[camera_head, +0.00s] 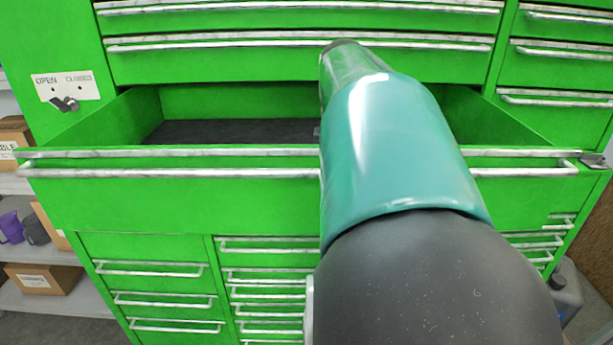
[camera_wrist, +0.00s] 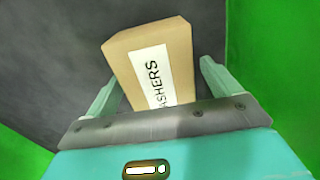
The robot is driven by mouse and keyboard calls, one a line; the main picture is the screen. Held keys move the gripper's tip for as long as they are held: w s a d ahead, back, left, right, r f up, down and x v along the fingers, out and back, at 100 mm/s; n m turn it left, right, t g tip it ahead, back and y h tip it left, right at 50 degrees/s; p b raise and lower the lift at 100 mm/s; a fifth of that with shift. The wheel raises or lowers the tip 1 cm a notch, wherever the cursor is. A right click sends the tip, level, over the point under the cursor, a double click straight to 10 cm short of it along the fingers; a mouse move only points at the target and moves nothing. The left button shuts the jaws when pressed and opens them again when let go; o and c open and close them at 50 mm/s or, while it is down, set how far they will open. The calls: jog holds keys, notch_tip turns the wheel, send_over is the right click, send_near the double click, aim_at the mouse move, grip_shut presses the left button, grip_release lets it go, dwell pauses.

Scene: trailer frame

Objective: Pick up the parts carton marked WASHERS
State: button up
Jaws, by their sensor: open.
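The parts carton (camera_wrist: 125,70) is a brown box with a white label that reads "ASHERS" in the wrist view, its first letter cut off from sight. It lies on the dark floor of the open green drawer. My gripper (camera_wrist: 157,80) is open, with one teal finger on each side of the carton. Whether the fingers touch it I cannot tell. The near end of the carton is hidden behind the gripper's metal plate. In the head view my arm reaches into the drawer and hides the carton and the gripper.
The open drawer (camera_head: 180,195) juts from a green tool cabinet (camera_head: 220,65), with its silver-handled front and green side walls around my arm. Its left floor part (camera_head: 235,131) is bare. Shelves with cartons (camera_head: 43,278) and purple mugs (camera_head: 11,228) stand at the left.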

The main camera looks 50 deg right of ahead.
jog(key=c, duration=1.3)
jog(key=shift+o, duration=0.2)
